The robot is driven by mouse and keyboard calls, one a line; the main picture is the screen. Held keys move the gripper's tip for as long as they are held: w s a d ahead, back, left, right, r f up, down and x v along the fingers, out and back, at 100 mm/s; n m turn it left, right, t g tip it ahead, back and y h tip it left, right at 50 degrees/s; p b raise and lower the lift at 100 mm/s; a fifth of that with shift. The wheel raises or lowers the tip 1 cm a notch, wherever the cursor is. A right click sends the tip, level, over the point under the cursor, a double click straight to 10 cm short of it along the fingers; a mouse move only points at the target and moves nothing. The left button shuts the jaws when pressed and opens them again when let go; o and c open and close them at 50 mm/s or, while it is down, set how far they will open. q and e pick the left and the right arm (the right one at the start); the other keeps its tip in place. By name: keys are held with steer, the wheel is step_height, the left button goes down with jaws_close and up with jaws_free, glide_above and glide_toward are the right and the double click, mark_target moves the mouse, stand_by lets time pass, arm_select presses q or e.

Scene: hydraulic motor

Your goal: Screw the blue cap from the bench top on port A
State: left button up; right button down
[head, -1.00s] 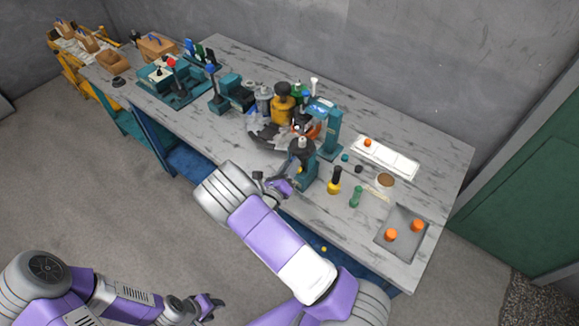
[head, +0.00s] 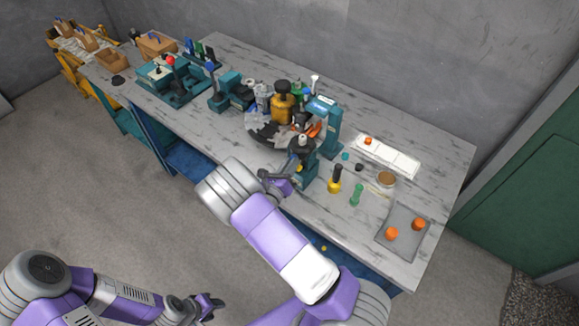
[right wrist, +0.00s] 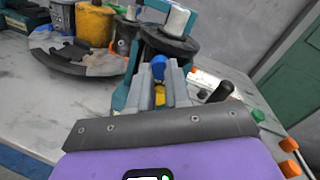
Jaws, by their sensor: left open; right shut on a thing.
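The blue cap (right wrist: 158,66) shows between the fingertips of my right gripper (right wrist: 159,82) in the right wrist view. My right gripper is shut on it. A yellow piece (right wrist: 160,95) shows lower between the fingers. Just beyond is a teal fixture (head: 306,178) carrying a dark round body with a grey upright shaft (right wrist: 177,22), probably the motor. In the head view my right gripper (head: 288,184) is close beside the fixture's near left side. Port A cannot be made out, nor whether the cap touches it. My left gripper (head: 209,305) is open and empty, low and away from the bench.
A yellow-black tool (head: 335,181) and a green one (head: 356,196) stand right of the fixture. A grey tray (head: 404,246) holds orange caps. A white tray (head: 402,162) lies behind. A teal press column (head: 331,135) and yellow canister (head: 282,103) stand close behind the fixture.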

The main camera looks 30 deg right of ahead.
steer(key=m+b, duration=0.1)
steer(key=m, duration=0.2)
steer(key=m+b, duration=0.2)
steer(key=m, duration=0.2)
steer(key=shift+d+r+m+b, duration=0.1)
steer(key=shift+m+b, duration=0.3)
